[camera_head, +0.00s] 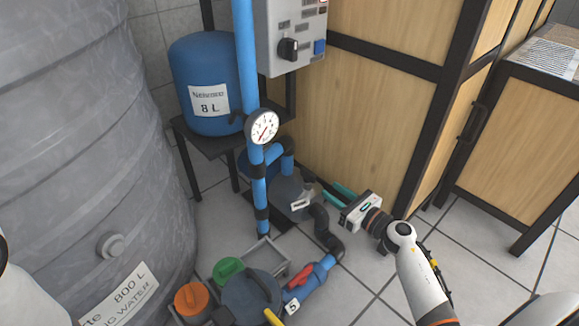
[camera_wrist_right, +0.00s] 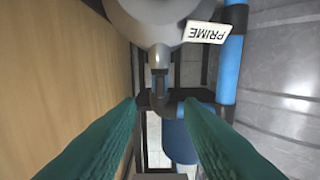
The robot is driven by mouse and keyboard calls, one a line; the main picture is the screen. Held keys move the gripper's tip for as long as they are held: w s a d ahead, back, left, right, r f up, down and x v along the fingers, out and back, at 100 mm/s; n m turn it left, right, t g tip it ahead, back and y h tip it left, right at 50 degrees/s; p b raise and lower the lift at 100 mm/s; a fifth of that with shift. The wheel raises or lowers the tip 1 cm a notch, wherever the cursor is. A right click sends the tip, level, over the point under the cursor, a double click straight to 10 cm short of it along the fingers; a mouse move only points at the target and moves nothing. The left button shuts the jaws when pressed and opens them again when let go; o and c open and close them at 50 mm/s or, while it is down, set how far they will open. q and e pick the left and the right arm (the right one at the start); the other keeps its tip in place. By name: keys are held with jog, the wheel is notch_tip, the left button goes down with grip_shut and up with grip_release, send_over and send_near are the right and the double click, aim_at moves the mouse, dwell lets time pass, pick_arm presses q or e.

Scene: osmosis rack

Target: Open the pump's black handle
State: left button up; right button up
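The pump (camera_head: 288,200) is a grey rounded body on the floor, with a white PRIME label (camera_head: 300,203) on it. It also fills the top of the right wrist view (camera_wrist_right: 150,35), where the label appears upside down. A dark handle-like part (camera_wrist_right: 160,85) sticks out from the pump toward my fingers; I cannot tell for sure that it is the black handle. My right gripper (camera_head: 332,190) is beside the pump on its right. Its teal fingers are spread apart (camera_wrist_right: 160,104), with nothing clamped between them. My left gripper is out of view.
A blue pipe with a gauge (camera_head: 262,127) rises left of the pump. A blue tank (camera_head: 208,85) stands on a dark stand behind. A wooden panel (camera_head: 345,120) is close behind my right gripper. Valves (camera_head: 300,277) and a big grey tank (camera_head: 80,150) are in front and left.

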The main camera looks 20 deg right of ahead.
aim_at(301, 169)
jog(key=b+x, duration=0.4)
jog(key=x, duration=0.7)
jog(key=shift+w+f, duration=0.1)
jog(key=shift+w, duration=0.1)
jog(key=shift+w+a, duration=0.15)
jog(key=shift+w, duration=0.3)
